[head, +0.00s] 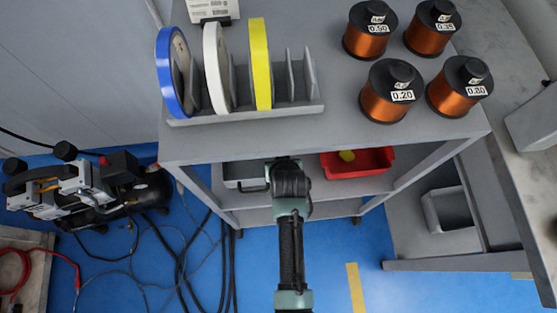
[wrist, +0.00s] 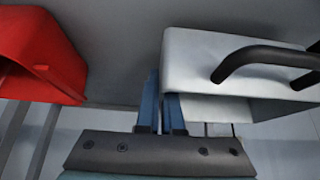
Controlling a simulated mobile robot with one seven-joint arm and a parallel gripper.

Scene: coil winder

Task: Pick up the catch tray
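The catch tray, taken as the light grey tray with a dark handle (head: 230,184), is at the lower shelf below the worktop, left of my gripper in the head view. In the wrist view the tray (wrist: 205,62) fills the upper right, its black handle towards the camera. My gripper (wrist: 163,98) has its two blue fingers close together at the tray's side wall. One finger is outside the wall; the other passes behind the front wall, its tip hidden. The fingers appear shut on this thin wall. My wrist hides the fingers in the head view. I cannot tell whether the tray touches the shelf.
A red bin (head: 377,162) with something yellow inside sits right of my gripper on the shelf. The worktop (head: 290,140) overhangs it, carrying a rack of coloured reels and several copper wire spools. Cables (head: 180,255) lie on the floor at left.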

